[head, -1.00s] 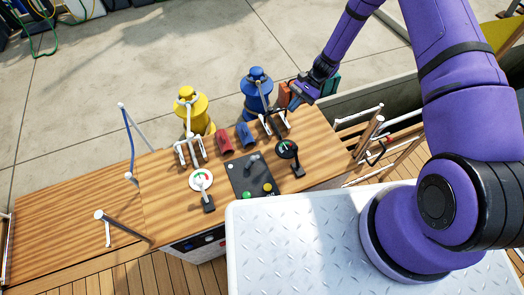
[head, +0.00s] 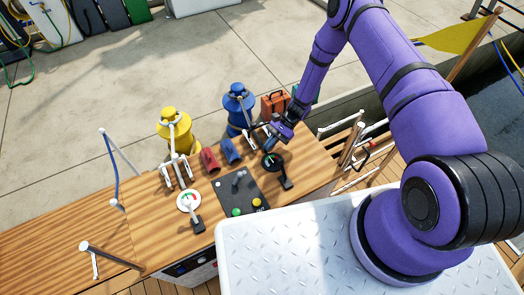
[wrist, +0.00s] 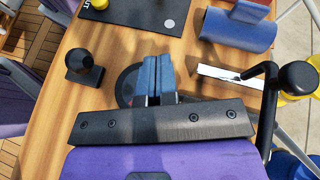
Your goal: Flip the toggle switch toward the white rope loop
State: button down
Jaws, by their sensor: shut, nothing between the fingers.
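The black switch panel (head: 240,195) lies on the wooden console top, with a small grey lever (head: 239,178) that looks like the toggle switch. Which way it leans is hard to tell. My gripper (head: 268,138) is above the console, behind the black dial and to the right of the panel. In the wrist view its blue fingertips (wrist: 155,70) are together and empty, in front of the round dial (wrist: 126,88). Part of the panel (wrist: 130,18) shows at the top there, without the lever. I cannot make out a white rope loop for certain.
A black-knobbed lever (wrist: 85,66) stands close to the fingers. Red (head: 210,159) and blue (head: 230,150) cylinders lie behind the panel. Yellow (head: 175,130) and blue (head: 239,105) bollard-like bodies and an orange case (head: 274,103) stand behind the console. Bare wood is at left.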

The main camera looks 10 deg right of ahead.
aim_at(237, 179)
jog(key=x, duration=0.8)
jog(key=shift+d, duration=0.1)
jog(key=s+a, duration=0.2)
jog(key=shift+a+r, duration=0.25)
jog(key=shift+r, duration=0.1)
jog(key=shift+s+a+r, duration=0.2)
jog(key=shift+s+a, duration=0.1)
jog(key=shift+a, duration=0.15)
